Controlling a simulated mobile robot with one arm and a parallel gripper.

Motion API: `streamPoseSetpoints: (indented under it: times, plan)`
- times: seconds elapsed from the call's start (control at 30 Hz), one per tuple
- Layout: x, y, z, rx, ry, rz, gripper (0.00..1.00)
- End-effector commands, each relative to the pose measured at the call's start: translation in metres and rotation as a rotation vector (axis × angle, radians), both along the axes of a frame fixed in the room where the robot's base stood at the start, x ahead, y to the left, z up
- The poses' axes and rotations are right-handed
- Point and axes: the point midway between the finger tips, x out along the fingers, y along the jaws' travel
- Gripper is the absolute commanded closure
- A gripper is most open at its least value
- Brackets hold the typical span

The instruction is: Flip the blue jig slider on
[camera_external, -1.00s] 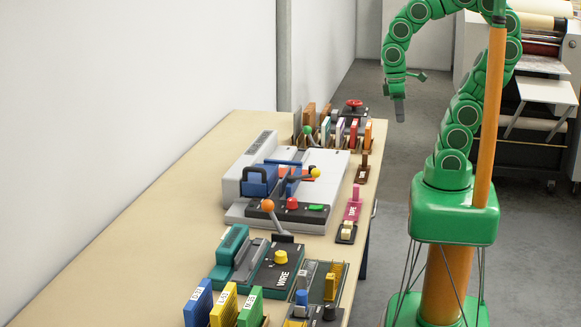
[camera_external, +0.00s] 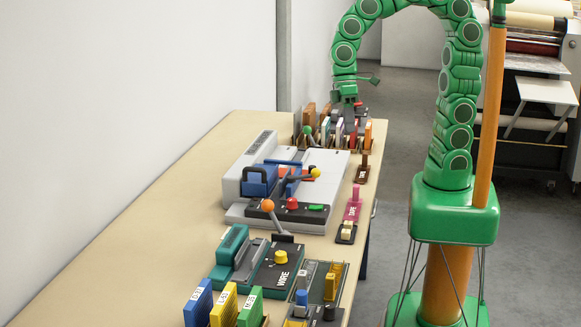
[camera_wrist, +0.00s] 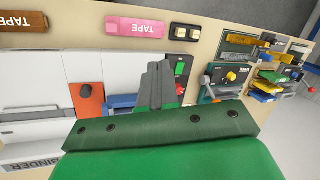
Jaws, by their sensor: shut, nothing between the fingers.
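In the outside view a blue upright piece (camera_external: 301,298) stands on a dark jig board at the near right of the bench, beside a yellow post (camera_external: 330,286). It looks like the blue jig slider; its on or off position is too small to tell. My gripper (camera_external: 351,101) is over the far end of the bench, well away from the jig, above the upright boards. In the wrist view my gripper's fingers (camera_wrist: 157,85) are shut together with nothing between them. The jig area shows only small at the right of the wrist view, and I cannot pick out the slider there.
A grey binding machine (camera_external: 237,185) with an orange-knobbed lever (camera_external: 267,206) lies between my gripper and the jig. A WIRE device (camera_external: 279,275), pink TAPE block (camera_external: 353,205) and labelled boards (camera_external: 228,303) stand nearby. The bench's left strip (camera_external: 130,225) is clear.

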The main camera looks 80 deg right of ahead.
Motion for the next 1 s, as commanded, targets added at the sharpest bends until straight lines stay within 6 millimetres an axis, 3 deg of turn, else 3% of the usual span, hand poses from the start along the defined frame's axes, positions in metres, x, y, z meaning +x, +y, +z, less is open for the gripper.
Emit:
streamPoseSetpoints:
  times: [0.5, 1.0]
  plan:
    - [0.046, 0.125, -0.006, 0.174, 0.027, 0.091, 1.0]
    - [0.07, 0.244, -0.031, 0.308, 0.075, 0.13, 1.0]
